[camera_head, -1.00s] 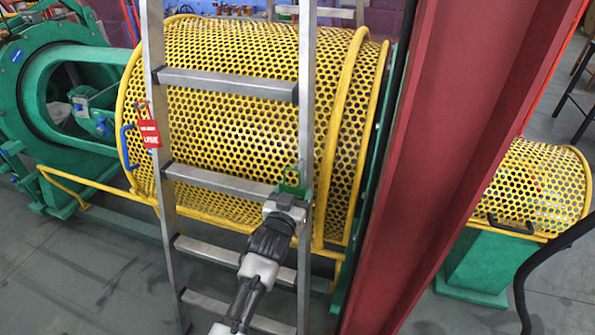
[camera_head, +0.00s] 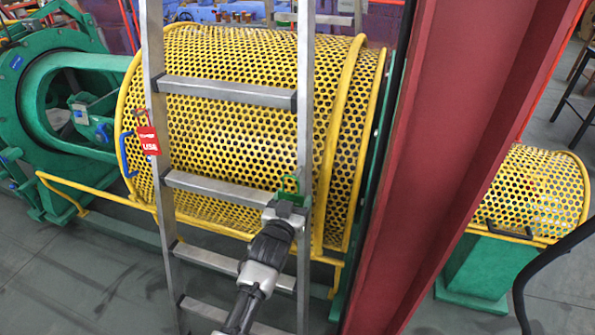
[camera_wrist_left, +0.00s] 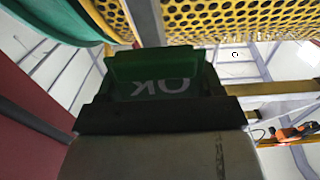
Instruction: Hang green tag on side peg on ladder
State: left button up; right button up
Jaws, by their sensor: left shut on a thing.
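The green tag (camera_head: 289,184) is held upright at the right rail of the metal ladder (camera_head: 228,91), just above one of its middle rungs. My left gripper (camera_head: 285,204) is shut on the tag's lower part, in front of that rail. In the left wrist view the tag (camera_wrist_left: 155,78) shows "OK" upside down above the dark jaws (camera_wrist_left: 150,115). The side peg at the green tag cannot be made out; whether the tag's hole is around it cannot be told. A red tag (camera_head: 148,140) hangs at the ladder's left rail. My right gripper is not in view.
A yellow perforated guard (camera_head: 230,140) stands close behind the ladder. A wide red column (camera_head: 440,140) rises to the right of the ladder. Green machinery (camera_head: 40,110) stands at the left. Grey floor (camera_head: 70,270) is open at the lower left.

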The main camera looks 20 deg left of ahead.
pick_arm(q)
jog(key=shift+w, duration=0.1)
jog(key=shift+w, duration=0.3)
jog(key=shift+w+f+b, duration=0.15)
jog(key=shift+w+b, duration=0.4)
jog(key=shift+w, duration=0.15)
jog(key=shift+w+f+b, duration=0.1)
jog(key=shift+w+b, duration=0.4)
jog(key=shift+w, duration=0.15)
jog(key=shift+w+d+b, duration=0.1)
jog(key=shift+w+b, duration=0.2)
jog(key=shift+w, duration=0.15)
jog(key=shift+r, duration=0.1)
jog(key=shift+r, duration=0.1)
jog(key=shift+w, duration=0.1)
jog(key=shift+f, duration=0.2)
jog(key=shift+f, duration=0.2)
